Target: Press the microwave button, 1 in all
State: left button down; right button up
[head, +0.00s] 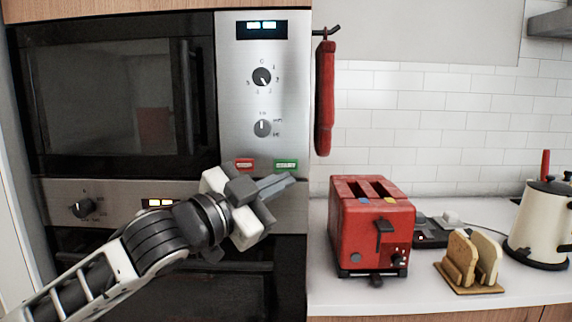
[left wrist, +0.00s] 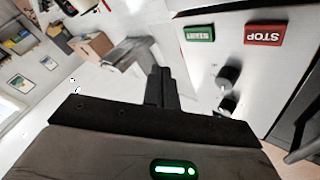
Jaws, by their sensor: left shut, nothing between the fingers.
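The microwave (head: 125,95) is built into the wall at the left, with a steel control panel (head: 262,100) on its right side. Low on the panel are a red button (head: 244,165) and a green button (head: 286,165). In the left wrist view the green one (left wrist: 199,33) reads START and the red one (left wrist: 263,35) reads STOP. My left gripper (head: 290,182) is shut and empty, with its fingertips just below the green button in the head view. In the left wrist view the shut fingers (left wrist: 161,75) appear apart from the buttons. My right gripper is not in view.
An oven with a knob (head: 84,208) sits below the microwave. A red oven mitt (head: 325,98) hangs right of the panel. A red toaster (head: 372,228), a toast rack (head: 472,262) and a cream kettle (head: 541,225) stand on the white counter (head: 420,292).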

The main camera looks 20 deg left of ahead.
aim_at(298, 163)
pick_arm(q)
jog(key=w+p, duration=0.1)
jog(key=w, duration=0.1)
jog(key=w+a+p, duration=0.1)
jog(key=w, duration=0.1)
jog(key=shift+w+a+r, duration=0.15)
jog(key=shift+w+a, duration=0.05)
jog(key=shift+w, duration=0.45)
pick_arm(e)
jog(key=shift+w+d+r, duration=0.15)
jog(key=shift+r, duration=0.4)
pick_arm(q)
jog(key=shift+a, duration=0.1)
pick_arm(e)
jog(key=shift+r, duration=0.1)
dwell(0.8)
pick_arm(q)
jog(key=shift+w+p, duration=0.3)
jog(key=shift+p, duration=0.15)
jog(key=shift+w+a, duration=0.1)
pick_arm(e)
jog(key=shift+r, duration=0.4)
